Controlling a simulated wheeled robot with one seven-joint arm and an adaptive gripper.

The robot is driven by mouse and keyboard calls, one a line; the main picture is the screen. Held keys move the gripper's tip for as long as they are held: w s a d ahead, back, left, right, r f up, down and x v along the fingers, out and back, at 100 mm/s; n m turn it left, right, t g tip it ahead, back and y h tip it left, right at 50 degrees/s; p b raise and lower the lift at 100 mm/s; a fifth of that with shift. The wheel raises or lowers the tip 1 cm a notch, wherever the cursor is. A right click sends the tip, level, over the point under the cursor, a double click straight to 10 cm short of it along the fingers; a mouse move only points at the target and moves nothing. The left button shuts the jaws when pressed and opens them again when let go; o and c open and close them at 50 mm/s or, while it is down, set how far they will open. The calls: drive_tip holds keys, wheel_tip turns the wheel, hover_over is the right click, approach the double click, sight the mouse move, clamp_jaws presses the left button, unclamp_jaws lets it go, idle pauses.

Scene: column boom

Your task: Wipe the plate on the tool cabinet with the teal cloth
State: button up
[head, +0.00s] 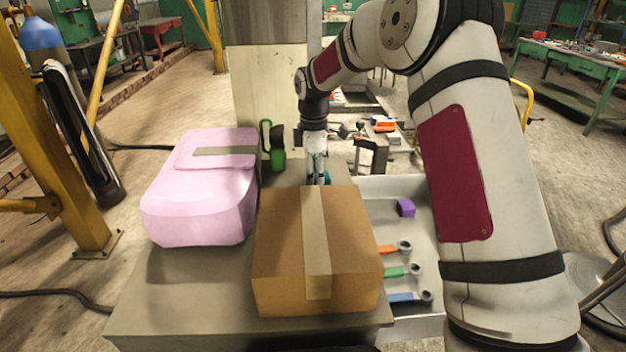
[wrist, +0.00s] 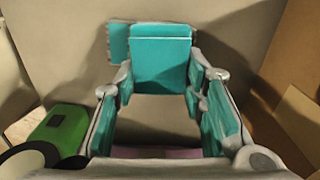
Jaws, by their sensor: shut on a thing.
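My gripper (head: 318,180) reaches down behind the cardboard box, low over the tool cabinet top (head: 170,290). In the wrist view my gripper (wrist: 160,80) is shut on the teal cloth (wrist: 160,62), which shows as a folded teal piece between the fingertips. A bit of teal also shows beside the fingers in the head view. I cannot clearly make out the plate: the box blocks that spot in the head view. A thin pinkish strip shows low between the fingers in the wrist view, and I cannot tell what it is.
The cardboard box (head: 280,235) stands close in front of my gripper. A pink bag (head: 200,190) lies to the left. A green and black object (head: 275,145) stands near the gripper's left. On the right, an open drawer (head: 425,190) holds wrenches and a purple block (head: 405,208).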

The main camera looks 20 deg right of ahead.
drive_tip(key=shift+w+d+f+b, duration=0.15)
drive_tip(key=shift+w+b, duration=0.2)
drive_tip(key=shift+b, duration=0.15)
drive_tip(key=shift+w+d+f+b, duration=0.1)
drive_tip(key=shift+w+b, duration=0.25)
drive_tip(key=shift+b, duration=0.15)
drive_tip(key=shift+r, duration=0.15)
drive_tip(key=shift+s+a+f, duration=0.1)
drive_tip(key=shift+s+f, duration=0.3)
drive_tip(key=shift+s+a+p, duration=0.2)
drive_tip(key=shift+s+p, duration=0.5)
drive_tip(key=shift+p, duration=0.1)
drive_tip(key=shift+s+a+p, duration=0.2)
drive_tip(key=shift+s+p, duration=0.05)
drive_tip(key=shift+p, duration=0.25)
drive_tip(key=shift+s+a+p, duration=0.15)
drive_tip(key=shift+s+p, duration=0.15)
drive_tip(key=shift+p, duration=0.15)
drive_tip(key=shift+s+a+f+p, duration=0.1)
drive_tip(key=shift+s+f+p, duration=0.1)
drive_tip(key=shift+s+p, duration=0.2)
drive_tip(key=shift+s+a+f+p, duration=0.1)
drive_tip(key=shift+s+f+p, duration=0.05)
drive_tip(key=shift+s+p, duration=0.25)
